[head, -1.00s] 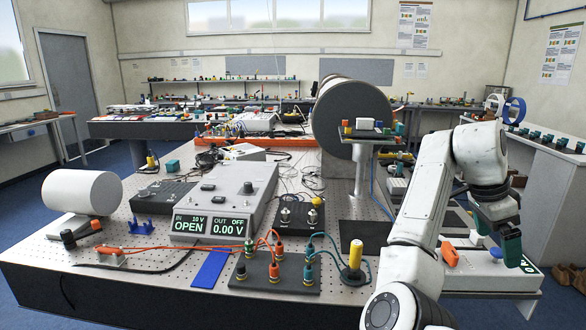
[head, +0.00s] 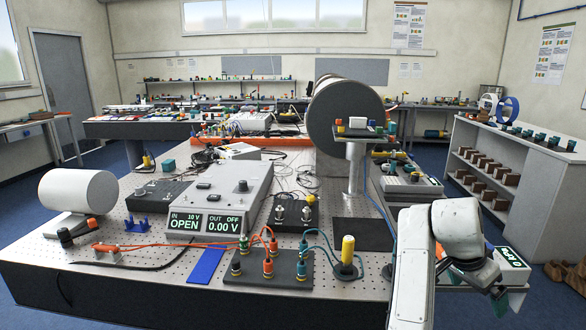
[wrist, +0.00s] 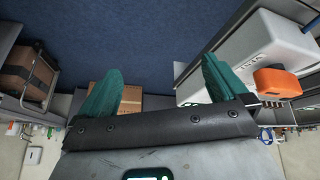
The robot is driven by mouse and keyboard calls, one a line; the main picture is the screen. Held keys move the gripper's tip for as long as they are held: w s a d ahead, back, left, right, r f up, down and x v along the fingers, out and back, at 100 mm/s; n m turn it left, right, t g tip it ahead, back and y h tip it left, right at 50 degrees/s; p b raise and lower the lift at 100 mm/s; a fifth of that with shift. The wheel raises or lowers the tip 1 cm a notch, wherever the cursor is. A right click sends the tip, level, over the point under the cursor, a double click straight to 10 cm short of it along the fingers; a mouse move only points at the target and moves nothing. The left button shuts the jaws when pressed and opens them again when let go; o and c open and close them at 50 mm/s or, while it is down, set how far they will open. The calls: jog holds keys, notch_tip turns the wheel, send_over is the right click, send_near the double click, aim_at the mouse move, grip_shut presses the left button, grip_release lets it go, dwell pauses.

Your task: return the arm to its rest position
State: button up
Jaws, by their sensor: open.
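My white arm (head: 412,265) is folded low at the right side of the table in the head view. My gripper (head: 500,300) hangs at its end, near the picture's lower right, with only part of its green fingers showing. In the wrist view my gripper (wrist: 160,82) shows two green fingers set wide apart with nothing between them. Beyond the fingers lie blue floor (wrist: 160,40) and a brown box-like thing.
The pipe test table (head: 60,272) carries a meter box (head: 225,195), a plug board (head: 270,268) and a large grey drum (head: 345,115). A white device with an orange part (wrist: 275,80) is close on the right in the wrist view. Shelves (head: 490,165) stand at right.

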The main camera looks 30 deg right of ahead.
jog(key=s+a+f+n+t, duration=0.1)
jog(key=s+a+f+n, duration=0.2)
jog(key=a+f+n, duration=0.4)
jog(key=s+a+f+n+t, duration=0.1)
jog(key=s+a+f+n, duration=0.2)
jog(key=a+f, duration=0.35)
jog(key=s+a+f+n+y, duration=0.2)
jog(key=s+a+f+n, duration=0.2)
jog(key=s+a, duration=0.2)
jog(key=s+a+f+n+y, duration=0.3)
jog(key=s+a+f+n, duration=0.1)
jog(key=a, duration=0.5)
jog(key=shift+s+f+n+t, duration=0.35)
jog(key=shift+s+f, duration=0.4)
jog(key=shift+s, duration=0.5)
